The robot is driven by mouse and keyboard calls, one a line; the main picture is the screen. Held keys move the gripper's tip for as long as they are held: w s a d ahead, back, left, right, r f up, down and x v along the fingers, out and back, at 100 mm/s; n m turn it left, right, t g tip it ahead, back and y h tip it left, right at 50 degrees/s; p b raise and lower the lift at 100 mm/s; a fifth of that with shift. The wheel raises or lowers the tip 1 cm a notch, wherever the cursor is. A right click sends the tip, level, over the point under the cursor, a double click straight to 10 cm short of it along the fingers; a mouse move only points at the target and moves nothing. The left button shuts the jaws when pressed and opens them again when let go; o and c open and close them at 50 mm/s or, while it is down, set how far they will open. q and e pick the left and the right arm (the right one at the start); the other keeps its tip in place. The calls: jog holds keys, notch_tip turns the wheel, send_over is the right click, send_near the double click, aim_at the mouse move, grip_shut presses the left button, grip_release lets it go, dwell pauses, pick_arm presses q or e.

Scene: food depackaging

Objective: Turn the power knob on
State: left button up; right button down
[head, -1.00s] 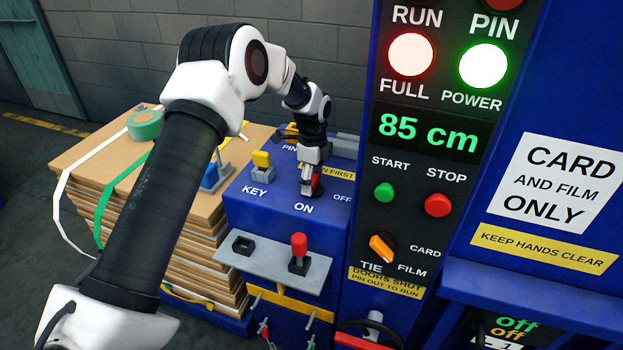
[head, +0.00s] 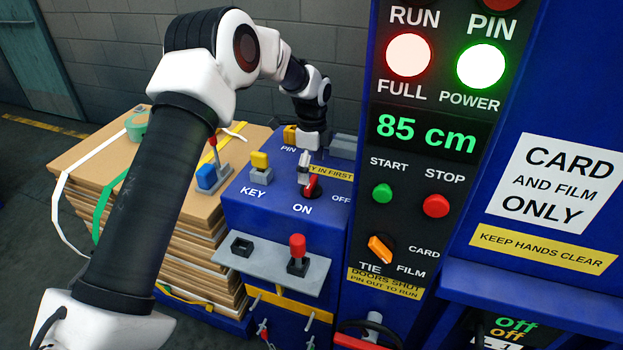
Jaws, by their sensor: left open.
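The red power knob (head: 313,187) sits on the sloped blue control box (head: 245,217), between the ON and OFF labels. My left gripper (head: 304,178) is open just above and to the left of the knob, its fingers pointing down. The fingers hide part of the knob, so I cannot tell whether they touch it or exactly which way it points. The lamp above the POWER label (head: 482,66) glows white with a green rim. My right gripper is not in view.
A yellow key (head: 260,160) stands in its socket left of the knob. A red-topped pin (head: 298,247) stands on the grey shelf (head: 262,263) below. The tall panel (head: 410,180) with start and stop buttons rises close on the right. Stacked cardboard (head: 90,150) lies left.

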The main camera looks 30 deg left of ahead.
aim_at(312, 182)
pick_arm(q)
notch_tip(312, 182, up, 8)
jog(key=shift+d+f, duration=0.1)
dwell(0.4)
